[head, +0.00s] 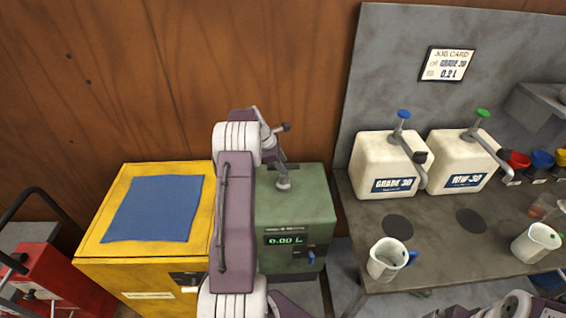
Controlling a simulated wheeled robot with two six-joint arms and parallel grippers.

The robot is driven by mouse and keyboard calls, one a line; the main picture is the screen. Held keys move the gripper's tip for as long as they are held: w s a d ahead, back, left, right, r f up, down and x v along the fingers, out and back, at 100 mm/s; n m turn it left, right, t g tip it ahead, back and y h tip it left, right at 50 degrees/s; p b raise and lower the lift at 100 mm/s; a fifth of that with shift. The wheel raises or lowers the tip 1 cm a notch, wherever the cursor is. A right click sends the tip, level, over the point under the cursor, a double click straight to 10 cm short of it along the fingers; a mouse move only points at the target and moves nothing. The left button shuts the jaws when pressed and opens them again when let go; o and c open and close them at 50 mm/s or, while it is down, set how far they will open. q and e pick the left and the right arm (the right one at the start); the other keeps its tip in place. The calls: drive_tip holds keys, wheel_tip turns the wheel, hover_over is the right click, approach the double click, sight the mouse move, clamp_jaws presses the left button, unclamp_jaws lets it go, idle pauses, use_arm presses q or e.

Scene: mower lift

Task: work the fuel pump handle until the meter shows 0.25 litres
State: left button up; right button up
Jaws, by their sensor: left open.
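The green fuel pump (300,215) stands in the middle of the head view. Its lit meter (285,240) reads 0.00 L. My left arm stands in front of the pump's left side. My left gripper (256,118) is open beside the upper part of the handle. Its fingers are mostly hidden, and I cannot tell whether they touch the handle. My right gripper is not in view; only part of my right arm shows at the bottom right.
A yellow cabinet (110,255) with a blue cloth (155,208) stands left of the pump. A red machine (65,285) is at far left. The bench (432,230) at right holds two white jugs and a measuring cup (385,262). A wooden wall is behind.

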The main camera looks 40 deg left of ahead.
use_arm(q)
drive_tip(key=shift+w+d+f, duration=0.1)
drive_tip(key=shift+d+f, duration=0.05)
drive_tip(key=shift+f, duration=0.1)
clamp_jaws()
drive_tip(key=shift+r, duration=0.1)
idle(1.2)
